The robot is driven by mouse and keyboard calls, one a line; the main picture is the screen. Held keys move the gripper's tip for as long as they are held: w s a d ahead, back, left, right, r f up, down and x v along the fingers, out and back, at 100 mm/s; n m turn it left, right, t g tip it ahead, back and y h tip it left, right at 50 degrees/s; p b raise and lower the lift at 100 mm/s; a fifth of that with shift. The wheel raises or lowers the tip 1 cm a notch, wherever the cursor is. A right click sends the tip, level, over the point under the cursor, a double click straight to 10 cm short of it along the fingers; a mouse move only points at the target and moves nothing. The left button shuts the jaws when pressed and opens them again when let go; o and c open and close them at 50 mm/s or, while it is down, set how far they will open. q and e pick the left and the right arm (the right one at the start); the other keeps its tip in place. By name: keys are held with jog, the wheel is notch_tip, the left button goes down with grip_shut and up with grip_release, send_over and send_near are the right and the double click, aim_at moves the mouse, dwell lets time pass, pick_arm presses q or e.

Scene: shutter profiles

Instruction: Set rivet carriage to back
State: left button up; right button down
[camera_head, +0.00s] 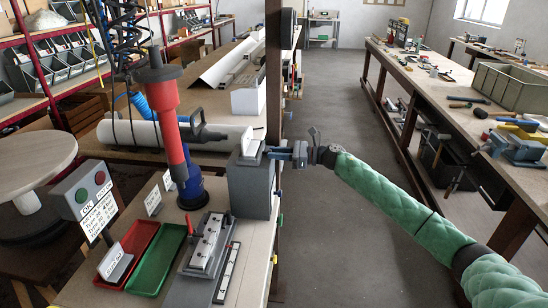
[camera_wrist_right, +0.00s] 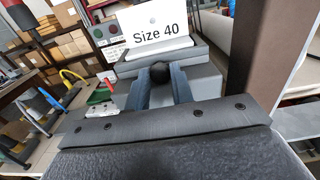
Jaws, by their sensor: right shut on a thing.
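The rivet carriage appears to be the grey slide (camera_head: 249,157) on top of a grey box (camera_head: 249,190) at the bench's right edge. A white "Size 40" sign (camera_wrist_right: 158,30) stands on the slide in the right wrist view. My right gripper (camera_head: 280,153) reaches the slide from the right. In the right wrist view its two blue-grey fingers are shut on a round black knob (camera_wrist_right: 159,71) at the near side of the slide. The slide's track is mostly hidden. My left gripper does not show.
A red riveting tool (camera_head: 166,115) hangs over a blue base (camera_head: 193,188) left of the box. A red tray (camera_head: 128,254), a green tray (camera_head: 158,258) and a grey fixture (camera_head: 207,245) lie in front. A brown post (camera_head: 273,70) stands close behind the gripper. The aisle floor (camera_head: 335,220) is clear.

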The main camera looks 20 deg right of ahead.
jog(key=shift+d, duration=0.1)
jog(key=c, duration=1.5)
grip_release()
jog(key=shift+d, duration=0.1)
jog(key=shift+o, duration=1.3)
jog(key=shift+s+d, duration=0.15)
